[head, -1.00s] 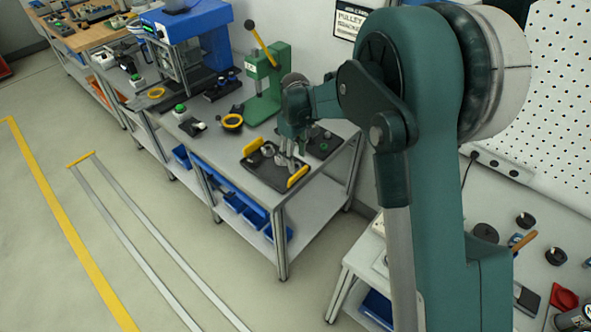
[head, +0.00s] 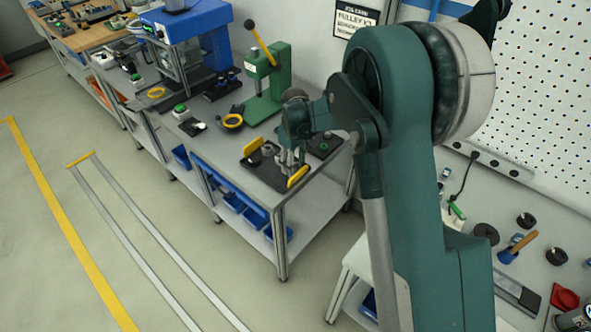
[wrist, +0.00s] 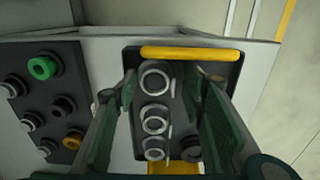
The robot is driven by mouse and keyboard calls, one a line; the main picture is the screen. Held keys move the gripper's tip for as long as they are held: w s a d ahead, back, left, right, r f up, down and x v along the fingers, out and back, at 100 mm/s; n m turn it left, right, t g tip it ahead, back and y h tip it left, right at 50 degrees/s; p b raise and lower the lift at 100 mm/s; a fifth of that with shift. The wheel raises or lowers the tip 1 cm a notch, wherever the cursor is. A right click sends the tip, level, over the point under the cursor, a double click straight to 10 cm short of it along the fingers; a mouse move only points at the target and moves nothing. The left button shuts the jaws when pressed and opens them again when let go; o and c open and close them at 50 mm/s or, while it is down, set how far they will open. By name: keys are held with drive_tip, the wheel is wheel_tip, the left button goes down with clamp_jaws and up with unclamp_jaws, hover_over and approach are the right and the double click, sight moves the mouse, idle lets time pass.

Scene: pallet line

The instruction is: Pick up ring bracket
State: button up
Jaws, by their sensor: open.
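A dark tray (wrist: 133,58) with yellow end handles lies on the bench; it also shows in the head view (head: 258,180). In the wrist view, grey metal ring-shaped parts stand in a row in it; the ring bracket (wrist: 154,120) appears to be among them, in the middle. My gripper (wrist: 162,92) is open, with one finger on each side of the row. In the head view my gripper (head: 290,158) is over the tray, and its fingers hide part of the tray. I cannot tell whether the fingers touch any part.
A dark plate with a green knob (wrist: 43,68) and several dark knobs lies left of the tray in the wrist view. Open floor lies to the left.

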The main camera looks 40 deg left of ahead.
idle(0.5)
drive_tip(key=c, duration=0.9)
drive_tip(key=shift+r, duration=5)
